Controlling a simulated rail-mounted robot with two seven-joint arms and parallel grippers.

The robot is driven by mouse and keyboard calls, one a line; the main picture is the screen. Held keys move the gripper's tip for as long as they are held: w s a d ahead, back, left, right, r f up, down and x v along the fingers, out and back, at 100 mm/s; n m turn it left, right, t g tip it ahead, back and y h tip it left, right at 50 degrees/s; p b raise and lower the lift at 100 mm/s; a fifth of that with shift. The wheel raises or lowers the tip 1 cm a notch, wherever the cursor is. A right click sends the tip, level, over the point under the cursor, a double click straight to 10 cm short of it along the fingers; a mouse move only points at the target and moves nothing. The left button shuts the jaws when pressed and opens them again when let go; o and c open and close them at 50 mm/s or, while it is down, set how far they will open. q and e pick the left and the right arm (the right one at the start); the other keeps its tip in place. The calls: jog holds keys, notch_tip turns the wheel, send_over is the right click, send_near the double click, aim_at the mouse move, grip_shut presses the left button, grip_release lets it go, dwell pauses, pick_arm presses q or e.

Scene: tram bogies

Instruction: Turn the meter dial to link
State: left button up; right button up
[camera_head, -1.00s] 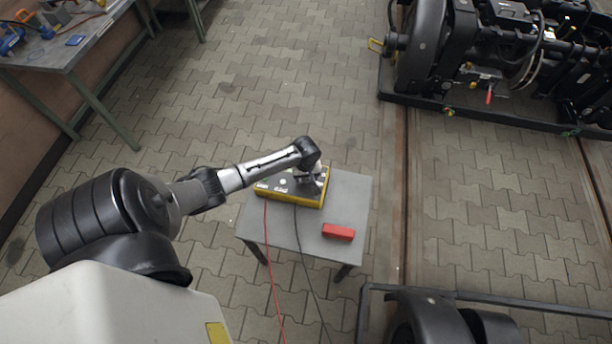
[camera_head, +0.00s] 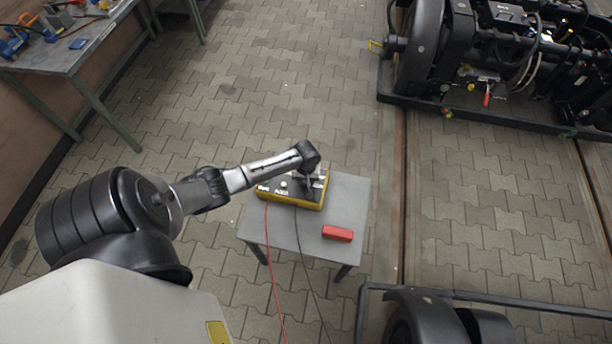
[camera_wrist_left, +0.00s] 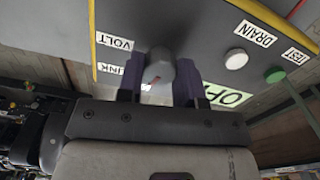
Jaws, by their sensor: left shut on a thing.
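The meter (camera_head: 290,203) is a yellow-edged box with a dark grey face, lying on a small grey table (camera_head: 345,205). Its face also shows in the left wrist view (camera_wrist_left: 205,40), with VOLT, LINK, OFF, DRAIN and TEST labels. The LINK label is partly hidden by a finger, and OFF is partly covered too. My left gripper (camera_wrist_left: 160,78) is shut on the grey dial (camera_wrist_left: 158,66), one finger on each side. A small red mark shows on the dial. In the head view the left gripper (camera_head: 313,180) is at the meter's right end and hides the dial.
A red block (camera_head: 337,233) lies on the table in front of the meter. A red lead (camera_head: 273,270) and a dark lead (camera_head: 310,275) hang from the meter over the front edge. A workbench (camera_head: 75,50) stands far left; a bogie (camera_head: 480,60) stands far right.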

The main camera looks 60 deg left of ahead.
pick_arm(q)
jog(key=m+p, duration=0.2)
jog(key=m, duration=0.1)
jog(key=shift+r, duration=0.15)
jog(key=shift+m+p, duration=0.5)
jog(key=shift+m, duration=1)
jog(key=shift+f, duration=0.2)
jog(key=o, duration=0.9)
jog(key=shift+r, duration=0.1)
